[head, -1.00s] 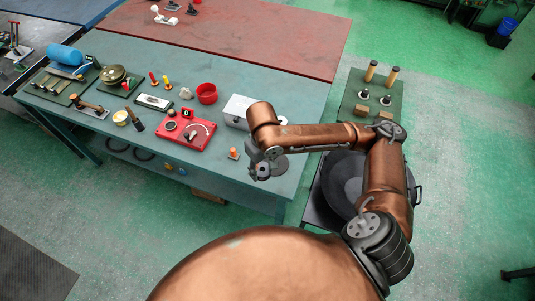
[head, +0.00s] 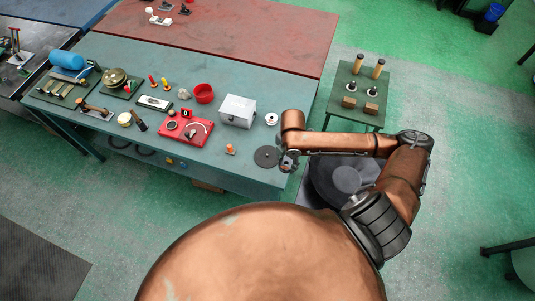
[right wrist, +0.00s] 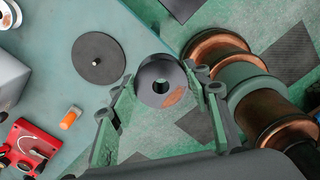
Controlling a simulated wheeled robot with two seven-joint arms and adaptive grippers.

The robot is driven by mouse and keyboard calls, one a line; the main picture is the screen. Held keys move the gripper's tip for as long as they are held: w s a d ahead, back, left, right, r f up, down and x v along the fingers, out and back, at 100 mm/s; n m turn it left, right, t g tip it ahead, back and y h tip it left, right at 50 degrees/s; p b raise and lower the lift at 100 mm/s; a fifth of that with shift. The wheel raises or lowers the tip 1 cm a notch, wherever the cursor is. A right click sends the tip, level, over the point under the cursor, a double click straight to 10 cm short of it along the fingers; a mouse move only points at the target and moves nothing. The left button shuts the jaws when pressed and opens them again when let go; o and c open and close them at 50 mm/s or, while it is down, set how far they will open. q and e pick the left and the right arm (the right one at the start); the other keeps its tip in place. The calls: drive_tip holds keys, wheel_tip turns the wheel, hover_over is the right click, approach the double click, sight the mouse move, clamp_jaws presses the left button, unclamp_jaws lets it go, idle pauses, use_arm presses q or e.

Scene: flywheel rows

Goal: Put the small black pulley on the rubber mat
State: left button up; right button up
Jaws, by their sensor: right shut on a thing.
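My right gripper (head: 288,160) is shut on a small dark pulley (right wrist: 149,74), which shows in the right wrist view with a pale centre hole and an orange-brown mark. The gripper holds it between its two fingers at the right edge of the teal table. In the head view the pulley is hard to make out. A flat round black disc (head: 266,156) with a small pale centre pin lies on the table just left of the gripper; it also shows in the right wrist view (right wrist: 92,48). I cannot tell whether it is the rubber mat. My left gripper is not in view.
A white-grey box (head: 237,111), a pale ring (head: 272,119), an orange peg (head: 230,149) and a red panel (head: 186,129) stand on the teal table (head: 240,170). A dark round item (head: 346,179) stands low beyond the table's right edge. A dark floor mat (head: 38,262) lies at lower left.

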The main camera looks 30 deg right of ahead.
drive_tip(key=w+f+p, duration=0.1)
drive_tip(key=w+f, duration=0.2)
drive_tip(key=w, duration=0.5)
hover_over(267, 154)
drive_tip(key=s, duration=0.1)
wheel_tip(267, 154, down, 6)
drive_tip(key=shift+d+r+p, duration=0.15)
drive_tip(key=shift+r+p, duration=0.05)
drive_tip(key=shift+p, duration=0.2)
drive_tip(key=shift+w+f, duration=0.55)
drive_tip(key=shift+f, duration=0.15)
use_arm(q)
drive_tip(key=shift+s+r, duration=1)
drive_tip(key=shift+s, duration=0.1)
use_arm(e)
drive_tip(key=shift+f, duration=1.5)
drive_tip(key=o, duration=1.6)
drive_tip(key=shift+s+f, duration=0.1)
drive_tip(key=shift+f, duration=0.05)
drive_tip(key=shift+c, duration=0.2)
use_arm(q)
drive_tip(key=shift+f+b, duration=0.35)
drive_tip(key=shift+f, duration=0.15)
use_arm(e)
wheel_tip(267, 154, up, 12)
